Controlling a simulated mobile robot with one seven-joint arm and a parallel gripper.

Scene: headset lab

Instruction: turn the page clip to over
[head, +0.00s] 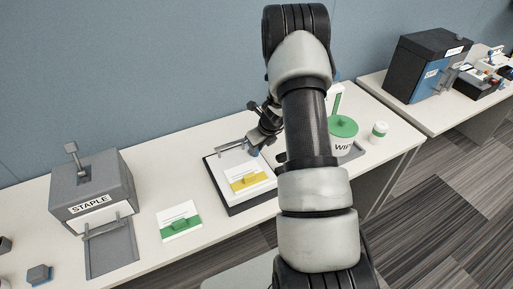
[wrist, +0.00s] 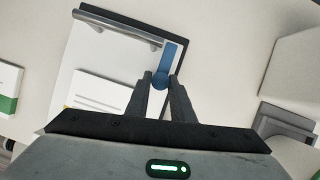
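The page clip is a metal bar (wrist: 117,28) with a blue lever (wrist: 172,52) at its right end, in the wrist view. It lies at the top of a dark-edged clipboard (wrist: 85,7) that carries white paper. In the head view the clip bar (head: 231,146) shows at the board's back edge, and the blue lever is mostly hidden by my arm. My gripper (wrist: 160,77) has its two fingertips on either side of the lever's rounded blue end, with no clear gap seen, so it looks shut on it.
A white card with a yellow band (head: 250,180) lies on the clipboard. A green-banded card (head: 180,222) and a grey stapler (head: 92,190) stand to the left. A green-lidded tub (head: 343,130) and a small cup (head: 378,132) stand right of my arm.

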